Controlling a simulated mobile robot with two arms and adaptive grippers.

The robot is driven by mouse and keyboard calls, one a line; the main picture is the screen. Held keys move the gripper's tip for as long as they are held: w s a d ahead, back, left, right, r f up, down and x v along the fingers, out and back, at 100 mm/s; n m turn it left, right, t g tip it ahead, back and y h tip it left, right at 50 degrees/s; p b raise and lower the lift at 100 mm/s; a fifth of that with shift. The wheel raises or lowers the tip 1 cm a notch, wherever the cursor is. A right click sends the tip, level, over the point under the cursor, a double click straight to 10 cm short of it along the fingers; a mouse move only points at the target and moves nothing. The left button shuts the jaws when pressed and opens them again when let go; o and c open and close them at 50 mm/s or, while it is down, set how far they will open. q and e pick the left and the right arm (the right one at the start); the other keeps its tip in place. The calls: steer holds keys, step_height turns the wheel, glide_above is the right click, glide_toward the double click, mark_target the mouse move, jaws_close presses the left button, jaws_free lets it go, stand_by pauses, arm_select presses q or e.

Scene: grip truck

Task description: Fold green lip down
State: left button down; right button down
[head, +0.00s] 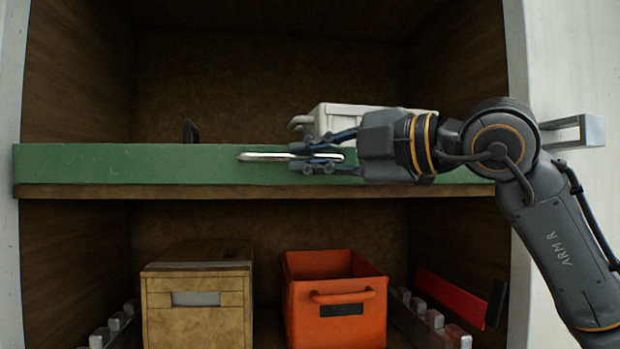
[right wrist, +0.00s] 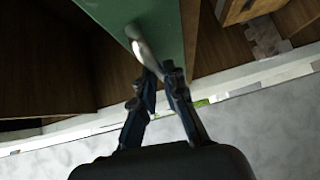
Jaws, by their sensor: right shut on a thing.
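The green lip (head: 120,165) stands upright along the front edge of the wooden shelf, spanning the opening from side to side. A pale metal handle (head: 262,157) is fixed on its front face. My right gripper (head: 300,155) comes in from the right and is shut on the handle's right part. In the right wrist view the fingers (right wrist: 160,75) close on the handle (right wrist: 140,38), with the green lip (right wrist: 130,12) just beyond. The gripper and forearm hide the right part of the lip. My left gripper is not in either view.
Behind the lip on the shelf stand a light grey bin (head: 370,115) and a dark upright handle-like thing (head: 189,131). Below are a wooden drawer box (head: 197,308), an orange bin (head: 338,318) and a red bar (head: 450,296). The space directly before the lip's left part is clear.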

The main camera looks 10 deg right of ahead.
step_height(320, 180, down, 9)
steer(key=w+n+g+y+b, duration=0.2)
steer(key=n+g+y+b, duration=0.8)
steer(key=n+g, duration=0.9)
steer(key=shift+n+g+y, duration=0.4)
steer(key=shift+n+y, duration=1.2)
steer(key=shift+n, duration=6.5)
steer(key=shift+w+r, duration=0.1)
steer(key=c, duration=1.4)
jaws_free()
